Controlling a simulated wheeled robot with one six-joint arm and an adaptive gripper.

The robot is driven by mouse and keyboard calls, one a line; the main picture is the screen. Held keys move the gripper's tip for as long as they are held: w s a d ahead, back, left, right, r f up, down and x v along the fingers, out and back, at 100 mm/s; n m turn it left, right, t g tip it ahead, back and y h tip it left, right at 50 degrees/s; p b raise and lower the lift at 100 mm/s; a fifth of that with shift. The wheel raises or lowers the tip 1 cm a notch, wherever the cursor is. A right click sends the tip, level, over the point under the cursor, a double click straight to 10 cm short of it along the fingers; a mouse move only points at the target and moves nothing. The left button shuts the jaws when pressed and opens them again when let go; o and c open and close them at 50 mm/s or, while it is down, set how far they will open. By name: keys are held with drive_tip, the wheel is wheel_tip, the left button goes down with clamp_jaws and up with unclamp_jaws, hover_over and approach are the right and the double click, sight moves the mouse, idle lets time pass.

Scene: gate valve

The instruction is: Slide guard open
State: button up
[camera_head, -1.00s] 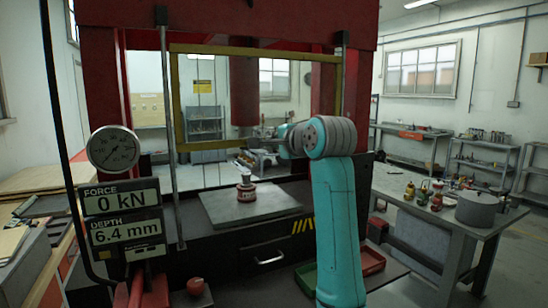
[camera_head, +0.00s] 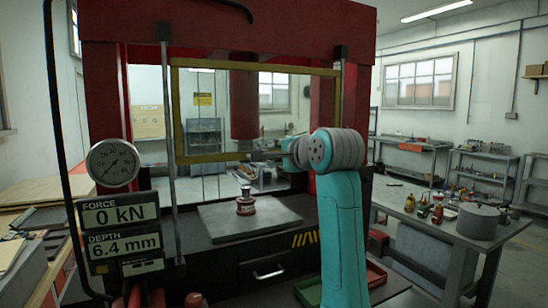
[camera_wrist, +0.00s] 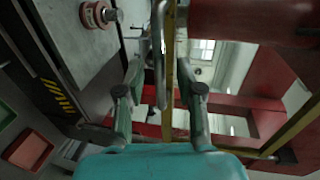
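The guard is a clear panel in a yellow frame (camera_head: 177,110) on the front of the red press, in front of its ram. Its lower bar is well above the press table. My gripper (camera_head: 258,156) is at this lower bar in the head view, small and partly hidden by my wrist. In the wrist view my gripper (camera_wrist: 159,72) has its two fingers apart. A metal bar handle (camera_wrist: 158,50) lies between them alongside the yellow frame bar (camera_wrist: 169,75). The fingers do not look closed on it; contact is unclear.
A red and silver valve (camera_head: 246,202) stands on the grey press table (camera_head: 280,217), below the guard. The displays (camera_head: 118,213) read 0 kN and 6.4 mm. A bench (camera_head: 470,232) with a pot and small fittings stands at right.

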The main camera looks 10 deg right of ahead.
drive_tip(key=v, duration=1)
drive_tip(key=shift+s, duration=0.1)
